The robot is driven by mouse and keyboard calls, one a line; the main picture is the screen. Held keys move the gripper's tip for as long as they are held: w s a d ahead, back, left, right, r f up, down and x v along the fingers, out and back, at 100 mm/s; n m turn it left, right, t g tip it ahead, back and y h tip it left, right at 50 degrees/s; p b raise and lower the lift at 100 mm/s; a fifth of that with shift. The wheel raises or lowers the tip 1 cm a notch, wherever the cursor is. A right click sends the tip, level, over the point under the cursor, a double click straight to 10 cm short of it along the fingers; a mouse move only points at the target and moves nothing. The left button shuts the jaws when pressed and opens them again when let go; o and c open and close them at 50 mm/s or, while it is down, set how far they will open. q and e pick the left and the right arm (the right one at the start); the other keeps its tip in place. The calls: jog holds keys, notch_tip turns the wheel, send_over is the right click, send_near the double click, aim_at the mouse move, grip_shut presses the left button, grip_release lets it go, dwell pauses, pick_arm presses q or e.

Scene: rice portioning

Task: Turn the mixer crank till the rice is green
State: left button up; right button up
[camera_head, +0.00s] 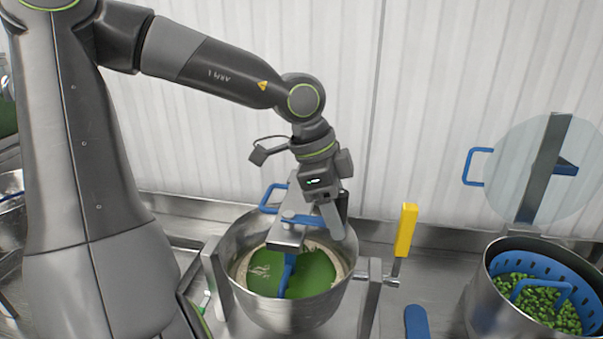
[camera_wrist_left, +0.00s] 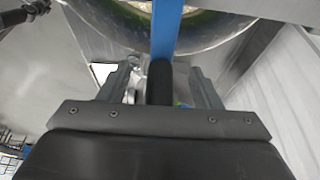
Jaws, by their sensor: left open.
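The mixer bowl (camera_head: 240,302) stands on the counter in the head view. Its contents (camera_head: 310,272) are mostly green, with a pale patch at the left and a pale border around the edge. A blue paddle (camera_head: 287,272) reaches down into it from a metal bridge (camera_head: 287,236). A blue crank arm (camera_head: 300,220) lies on the bridge and also shows in the left wrist view (camera_wrist_left: 165,30). My left gripper (camera_head: 337,213) is open, with its fingers on both sides of the crank's dark grip (camera_wrist_left: 160,82). Contact cannot be told. My right gripper is not in view.
A yellow handle (camera_head: 406,230) stands upright at the bowl's right side. A steel pot (camera_head: 490,307) with a blue basket of green pieces (camera_head: 535,300) stands at the right. A see-through round lid (camera_head: 515,165) is above it. A pale wall runs behind the counter.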

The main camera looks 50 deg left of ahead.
pick_arm(q)
jog(key=shift+r, duration=0.15)
dwell(0.5)
jog(key=shift+r, duration=0.2)
jog(key=c, duration=1)
